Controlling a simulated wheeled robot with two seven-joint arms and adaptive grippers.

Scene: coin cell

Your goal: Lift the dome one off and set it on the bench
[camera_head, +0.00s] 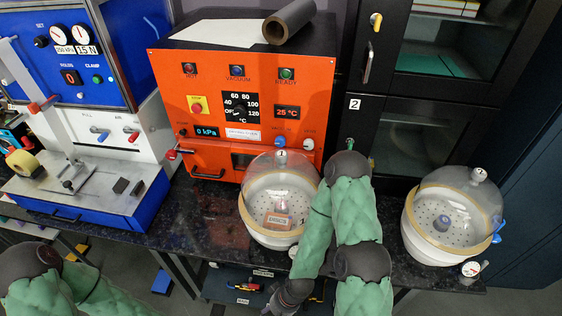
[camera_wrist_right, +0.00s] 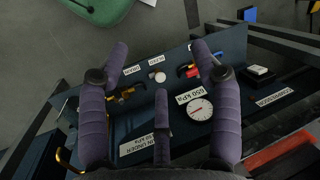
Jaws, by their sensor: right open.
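Two clear domes with knobs on top stand on white round vessels with tan rims. The left dome (camera_head: 281,175) sits closed on its vessel (camera_head: 262,236) in front of the orange oven, its knob (camera_head: 280,142) upright. A small orange-labelled box (camera_head: 278,219) shows inside. The right dome (camera_head: 462,190) sits on a similar vessel (camera_head: 428,246) at the bench's right end. My right gripper (camera_head: 283,300) is low, by the bench's front edge, below the left vessel. In the right wrist view its purple fingers (camera_wrist_right: 160,48) are spread and empty. My left gripper is out of frame.
The dark speckled bench (camera_head: 190,215) has bare room left of the left vessel and between the vessels, partly behind my right arm. An orange oven (camera_head: 235,100) and blue press (camera_head: 95,205) stand behind and left. A lower drawer or shelf with a gauge (camera_wrist_right: 199,109) lies below my right gripper.

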